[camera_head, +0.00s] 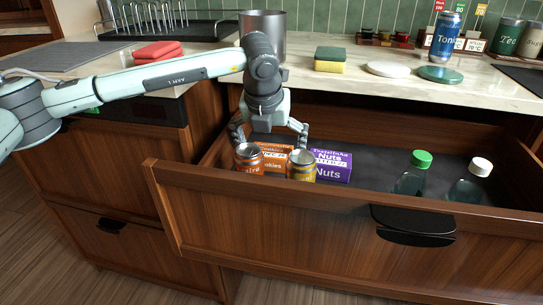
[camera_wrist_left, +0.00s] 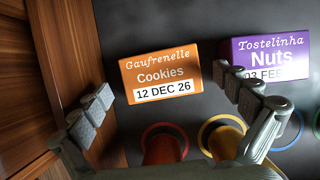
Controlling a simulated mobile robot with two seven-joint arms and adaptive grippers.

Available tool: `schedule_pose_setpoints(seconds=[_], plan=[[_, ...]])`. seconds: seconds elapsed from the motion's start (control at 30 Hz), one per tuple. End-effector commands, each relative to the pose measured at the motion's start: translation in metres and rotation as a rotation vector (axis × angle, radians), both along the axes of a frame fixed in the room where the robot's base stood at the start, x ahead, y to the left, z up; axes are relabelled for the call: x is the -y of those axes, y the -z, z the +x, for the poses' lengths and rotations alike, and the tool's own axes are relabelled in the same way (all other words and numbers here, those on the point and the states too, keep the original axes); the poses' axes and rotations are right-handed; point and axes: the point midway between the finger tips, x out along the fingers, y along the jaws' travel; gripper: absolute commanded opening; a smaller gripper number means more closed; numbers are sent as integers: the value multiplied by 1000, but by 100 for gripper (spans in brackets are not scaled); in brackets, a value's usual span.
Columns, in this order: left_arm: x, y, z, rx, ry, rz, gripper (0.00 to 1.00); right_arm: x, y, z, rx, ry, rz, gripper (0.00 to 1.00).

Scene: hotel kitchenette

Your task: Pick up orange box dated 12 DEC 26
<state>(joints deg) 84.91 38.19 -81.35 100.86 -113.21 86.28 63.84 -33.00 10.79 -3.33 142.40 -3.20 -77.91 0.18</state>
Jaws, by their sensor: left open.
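The orange cookies box (camera_head: 272,152) lies in the open drawer, behind two cans. In the left wrist view the orange box (camera_wrist_left: 160,80) shows its top label, "Gaufrenelle Cookies 12 DEC 26". My left gripper (camera_head: 270,138) is above the drawer with its fingers spread, and its fingers also show in the left wrist view (camera_wrist_left: 165,95). The box appears between the open fingers there, slightly farther ahead, with nothing held. My right gripper is not in view.
A purple nuts box (camera_head: 331,165) lies right of the orange box. An orange can (camera_head: 249,159) and a yellow can (camera_head: 301,166) stand in front. Green-capped (camera_head: 412,176) and white-capped (camera_head: 470,182) bottles are at right. The drawer front (camera_head: 330,220) borders them.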

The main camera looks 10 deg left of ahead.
Motion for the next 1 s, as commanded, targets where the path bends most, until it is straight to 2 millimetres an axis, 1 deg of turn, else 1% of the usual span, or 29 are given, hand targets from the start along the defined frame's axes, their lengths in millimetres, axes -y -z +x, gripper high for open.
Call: schedule_pose_setpoints(seconds=[0.03, 0.13, 0.23, 0.4, 0.43, 0.83, 1.0], plan=[[0, 7, 2, -2, 0, 1, 100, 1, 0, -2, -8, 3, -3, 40], [0, 17, 7, -2, -1, -1, 100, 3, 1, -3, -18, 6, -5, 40], [0, 21, 8, -1, 1, -2, 100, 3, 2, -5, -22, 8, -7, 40], [0, 21, 8, -1, 2, -1, 100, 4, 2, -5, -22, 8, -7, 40], [0, 21, 8, -1, 2, -1, 99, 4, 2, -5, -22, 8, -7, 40], [0, 20, 8, -1, 2, -2, 49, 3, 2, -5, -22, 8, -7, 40], [0, 20, 8, 0, 2, -2, 49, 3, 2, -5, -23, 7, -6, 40]])
